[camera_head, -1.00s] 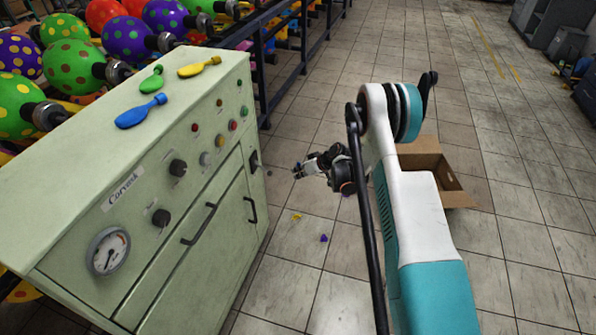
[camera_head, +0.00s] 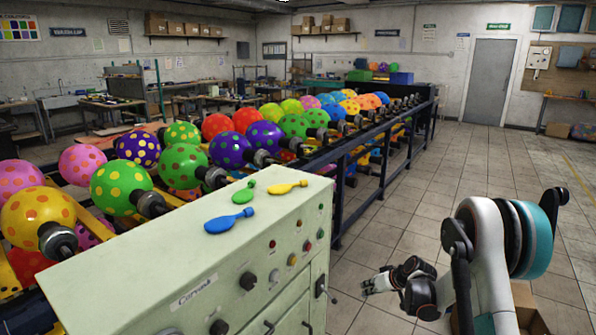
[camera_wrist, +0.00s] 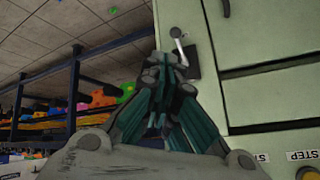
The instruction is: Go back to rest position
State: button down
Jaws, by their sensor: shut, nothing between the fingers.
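My gripper (camera_head: 374,284) is at the lower right of the head view, to the right of the green control cabinet and apart from it. In the wrist view my gripper (camera_wrist: 165,65) is shut and empty, its fingers together in front of the cabinet's side and a dark latch. My folded arm stands at the right edge of the head view. On the cabinet top (camera_head: 130,262) lie a blue balloon (camera_head: 229,220), a green balloon (camera_head: 244,191) and a yellow balloon (camera_head: 287,187), all uninflated.
A dark-framed rack (camera_head: 362,158) with rows of dotted inflated balloons runs behind the cabinet. A cardboard box (camera_head: 528,306) stands on the floor, partly hidden by my arm. The tiled floor (camera_head: 440,200) between rack and door is clear.

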jog(key=s+a+r+m+h, duration=0.1)
jog(key=s+a+r, duration=0.1)
jog(key=s+r, duration=0.55)
jog(key=s+a+r+h, duration=0.1)
jog(key=s+r, duration=0.3)
jog(key=r, duration=0.7)
jog(key=s+a+r+m, duration=0.1)
jog(key=s+a+r, duration=0.1)
jog(key=s+r, duration=0.55)
jog(key=s+r+h, duration=0.1)
jog(key=s+r, duration=0.1)
jog(key=s, duration=1)
jog(key=s+r+m+h, duration=0.1)
jog(key=s+r, duration=0.1)
jog(key=s, duration=1)
jog(key=shift+s+t+h, duration=0.3)
jog(key=shift+h, duration=0.1)
jog(key=shift+a, duration=0.1)
